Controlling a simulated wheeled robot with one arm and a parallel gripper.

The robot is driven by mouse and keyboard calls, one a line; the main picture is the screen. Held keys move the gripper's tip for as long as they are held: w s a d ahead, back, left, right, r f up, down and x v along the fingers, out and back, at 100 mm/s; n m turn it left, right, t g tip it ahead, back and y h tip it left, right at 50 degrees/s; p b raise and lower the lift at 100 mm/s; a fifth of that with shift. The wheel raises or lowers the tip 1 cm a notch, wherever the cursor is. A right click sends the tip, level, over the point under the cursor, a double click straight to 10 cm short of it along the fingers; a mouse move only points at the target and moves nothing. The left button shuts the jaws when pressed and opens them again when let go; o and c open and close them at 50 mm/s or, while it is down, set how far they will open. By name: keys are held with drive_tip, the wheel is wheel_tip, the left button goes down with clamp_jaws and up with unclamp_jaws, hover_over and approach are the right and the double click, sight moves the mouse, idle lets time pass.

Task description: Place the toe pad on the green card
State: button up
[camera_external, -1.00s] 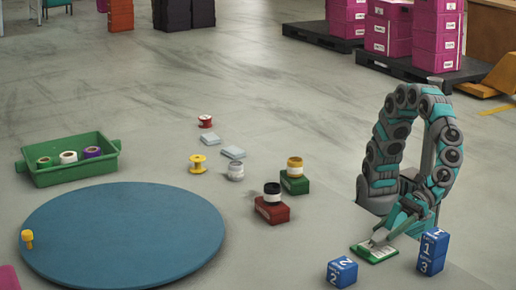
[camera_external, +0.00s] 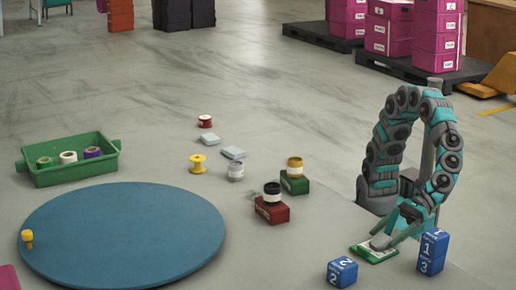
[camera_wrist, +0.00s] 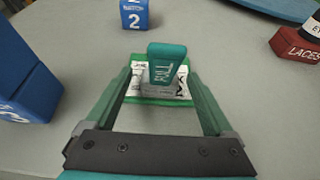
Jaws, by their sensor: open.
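The green card (camera_external: 362,250) lies flat on the floor at the front right, with a white printed middle; it also shows in the wrist view (camera_wrist: 176,101). The toe pad, a teal and grey block with white marks (camera_wrist: 166,62), stands on the card in the wrist view. In the external view a small grey part of it (camera_external: 380,242) shows on the card, partly hidden by my fingers. My gripper (camera_wrist: 160,85) is open, with one green finger on each side of the toe pad and gaps visible between. It is low over the card in the external view (camera_external: 384,238).
Blue numbered blocks stand close by: a stacked pair (camera_external: 432,252) right of the card and a single one (camera_external: 342,272) at its front left. A red block with a black-topped jar (camera_external: 271,210) stands farther left. Floor behind the card is clear.

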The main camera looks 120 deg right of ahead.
sight(396, 213)
drive_tip(key=shift+r, duration=0.1)
drive_tip(key=s+r+p, duration=0.2)
drive_tip(key=s+p, duration=0.1)
drive_tip(key=shift+r, duration=0.35)
wheel_tip(396, 213, up, 3)
drive_tip(key=p, duration=0.3)
drive_tip(key=shift+w+p, duration=0.1)
drive_tip(key=shift+p, duration=0.3)
wheel_tip(396, 213, up, 2)
drive_tip(key=shift+r+p, duration=0.25)
drive_tip(key=shift+p, duration=0.45)
